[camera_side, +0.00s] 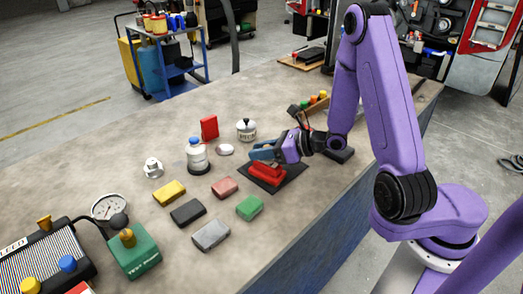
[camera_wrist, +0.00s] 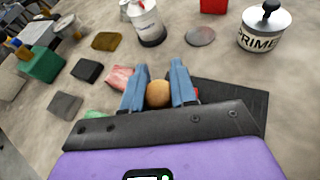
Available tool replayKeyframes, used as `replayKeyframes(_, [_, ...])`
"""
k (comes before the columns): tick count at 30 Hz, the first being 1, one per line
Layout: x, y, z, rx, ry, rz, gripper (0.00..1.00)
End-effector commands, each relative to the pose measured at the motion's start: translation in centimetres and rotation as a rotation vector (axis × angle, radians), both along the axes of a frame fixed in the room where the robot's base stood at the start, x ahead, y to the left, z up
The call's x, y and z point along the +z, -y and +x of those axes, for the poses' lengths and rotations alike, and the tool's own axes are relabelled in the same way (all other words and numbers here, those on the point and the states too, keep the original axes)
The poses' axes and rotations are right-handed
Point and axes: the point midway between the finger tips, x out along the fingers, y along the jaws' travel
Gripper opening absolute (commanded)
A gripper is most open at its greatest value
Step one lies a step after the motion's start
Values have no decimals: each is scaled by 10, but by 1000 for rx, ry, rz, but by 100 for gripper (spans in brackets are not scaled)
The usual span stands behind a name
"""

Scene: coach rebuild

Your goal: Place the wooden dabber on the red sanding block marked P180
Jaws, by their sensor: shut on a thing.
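My gripper (camera_side: 264,153) has blue fingers, which also show in the wrist view (camera_wrist: 158,90). It is shut on the wooden dabber (camera_wrist: 158,94), whose round tan end shows between the fingers. In the side view the dabber cannot be made out. The gripper is above a red object (camera_side: 267,174) on a black mat (camera_side: 285,184). The reddish sanding block (camera_side: 225,187) lies flat on the bench, left of the mat and apart from the gripper. It also shows in the wrist view (camera_wrist: 119,78), left of the fingers. No P180 marking is readable.
Yellow (camera_side: 169,193), dark (camera_side: 187,212), grey (camera_side: 211,235) and green (camera_side: 249,208) blocks lie around the reddish one. A bottle (camera_side: 197,157), an upright red box (camera_side: 209,127) and a primer tin (camera_side: 246,130) stand behind. The front right of the bench is clear.

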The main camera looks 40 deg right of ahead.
Motion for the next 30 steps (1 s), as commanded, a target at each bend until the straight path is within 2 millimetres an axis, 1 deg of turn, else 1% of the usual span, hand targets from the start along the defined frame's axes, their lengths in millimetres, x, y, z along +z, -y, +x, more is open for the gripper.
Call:
replayKeyframes(8, [-4,0,0,1,-1,1,0])
replayKeyframes(9, [-3,0,0,0,-1,0,40])
replayKeyframes(10, [-3,0,0,0,-1,0,50])
replayKeyframes(11, [-3,0,0,0,-1,0,53])
replayKeyframes(19, [-2,0,0,0,0,0,53])
replayKeyframes(23, [2,1,-1,-2,0,-1,53])
replayKeyframes(30, [15,18,-29,-4,1,0,53])
